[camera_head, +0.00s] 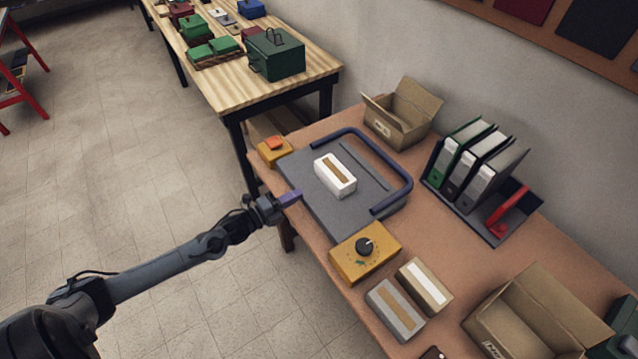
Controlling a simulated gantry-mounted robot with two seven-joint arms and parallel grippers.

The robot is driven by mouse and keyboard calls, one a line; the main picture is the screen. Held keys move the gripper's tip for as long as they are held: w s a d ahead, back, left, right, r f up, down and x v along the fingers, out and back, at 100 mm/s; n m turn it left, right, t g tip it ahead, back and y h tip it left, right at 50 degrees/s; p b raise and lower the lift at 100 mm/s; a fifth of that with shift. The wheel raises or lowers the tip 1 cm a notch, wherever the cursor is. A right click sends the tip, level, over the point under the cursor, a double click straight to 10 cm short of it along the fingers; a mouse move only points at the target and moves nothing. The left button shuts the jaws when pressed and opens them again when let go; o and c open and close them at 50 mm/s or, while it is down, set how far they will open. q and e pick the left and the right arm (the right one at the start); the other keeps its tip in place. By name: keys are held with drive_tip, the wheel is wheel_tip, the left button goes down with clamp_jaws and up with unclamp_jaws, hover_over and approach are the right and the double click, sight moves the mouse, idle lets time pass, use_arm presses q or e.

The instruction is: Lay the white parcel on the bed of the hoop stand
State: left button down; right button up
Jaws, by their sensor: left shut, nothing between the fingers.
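The white parcel (336,176), with a tan strip along its top, lies on the grey bed of the hoop stand (343,215). The stand's dark blue hoop (401,166) runs around the far side of the bed. My left gripper (291,198) is shut and empty, at the bed's near left edge and apart from the parcel. My right gripper is not in view.
Open cartons (402,112) and binders (472,165) stand toward the wall.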

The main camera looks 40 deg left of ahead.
sight(327, 177)
use_arm(q)
drive_tip(key=b+x, duration=0.1)
drive_tip(key=x, duration=0.8)
drive_tip(key=shift+w+f, duration=0.1)
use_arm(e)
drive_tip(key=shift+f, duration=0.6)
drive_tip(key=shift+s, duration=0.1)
